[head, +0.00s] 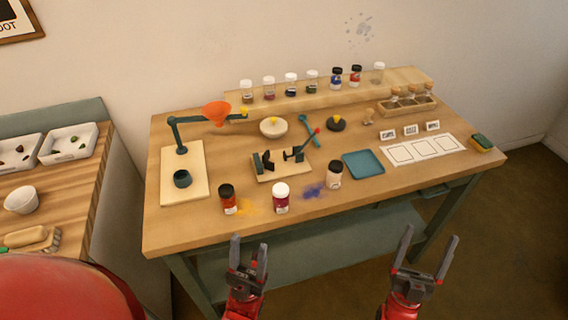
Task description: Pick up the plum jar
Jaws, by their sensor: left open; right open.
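The plum jar (281,199), with a white lid, a pale label and dark purplish-red contents, stands upright near the front edge of the table. An orange-red jar (228,200) with a black lid stands to its left. A pale pink jar (334,175) with a dark lid stands to its right and further back. My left gripper (250,246) is open and empty, in front of the table edge, below and left of the plum jar in the picture. My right gripper (430,238) is open and empty, further right in front of the table.
A wooden clamp stand (282,168) is behind the plum jar, with yellow and blue powder patches beside it. A blue tray (363,165) lies to the right. A funnel stand (184,160) is at the left. Several jars line the back shelf (300,98).

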